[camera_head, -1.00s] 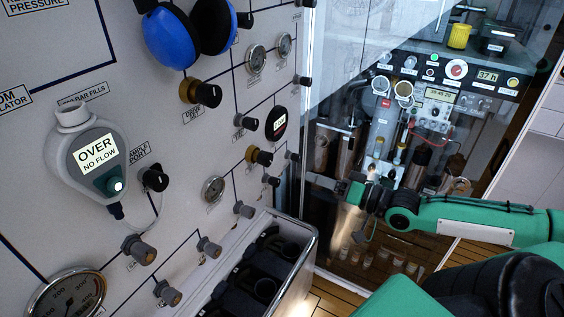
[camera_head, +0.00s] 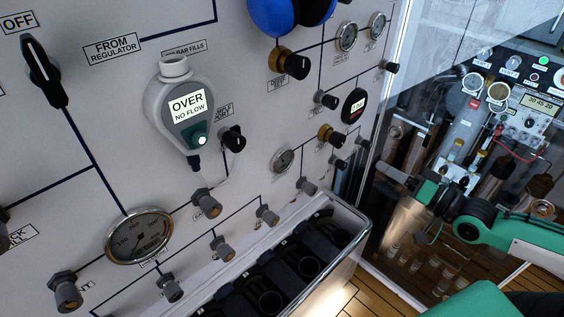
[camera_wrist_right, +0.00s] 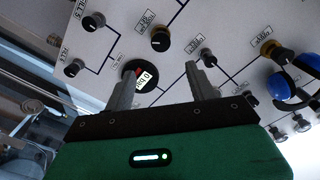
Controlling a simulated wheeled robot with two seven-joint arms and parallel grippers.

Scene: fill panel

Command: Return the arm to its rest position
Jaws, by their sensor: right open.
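My right arm is green and comes in from the right in the head view. My left gripper is in neither view.
The light panel (camera_head: 110,90) carries knobs, a pressure gauge (camera_head: 139,236), a meter reading "OVER NO FLOW" (camera_head: 188,106) and blue ear defenders (camera_head: 290,14). A rack with dark round slots (camera_head: 355,240) juts out below. A glass pane and instruments (camera_head: 515,115) stand at the right.

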